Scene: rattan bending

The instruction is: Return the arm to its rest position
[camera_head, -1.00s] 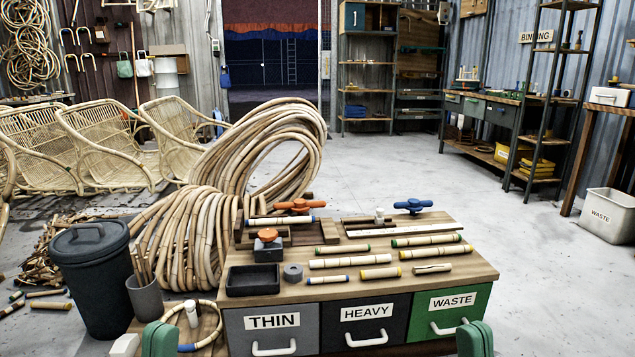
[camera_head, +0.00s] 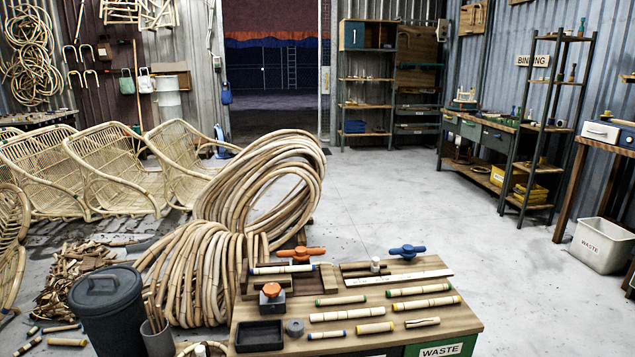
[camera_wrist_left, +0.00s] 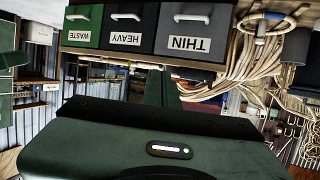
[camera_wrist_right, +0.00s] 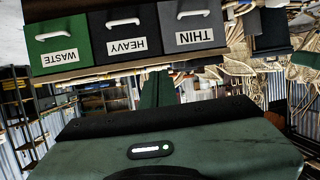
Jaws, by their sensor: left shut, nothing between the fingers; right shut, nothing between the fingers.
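My left gripper (camera_wrist_left: 160,88) shows in the left wrist view as narrow green fingers beyond the dark-edged green wrist housing, closed and empty. My right gripper (camera_wrist_right: 155,90) looks the same in the right wrist view, also closed and empty. Neither arm shows in the head view. Both wrist views are upside down and face the front of the workbench (camera_head: 466,319), with the drawers marked THIN (camera_wrist_left: 187,25), HEAVY (camera_wrist_left: 126,25) and WASTE (camera_wrist_left: 81,20). Both grippers are apart from the bench and touch nothing that I can see.
Several cane pieces (camera_head: 338,315), a black tray (camera_head: 259,335) and clamps with orange (camera_head: 301,253) and blue (camera_head: 407,251) handles are on the bench. A dark bin (camera_head: 108,312) and rattan coils (camera_head: 200,265) stand left.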

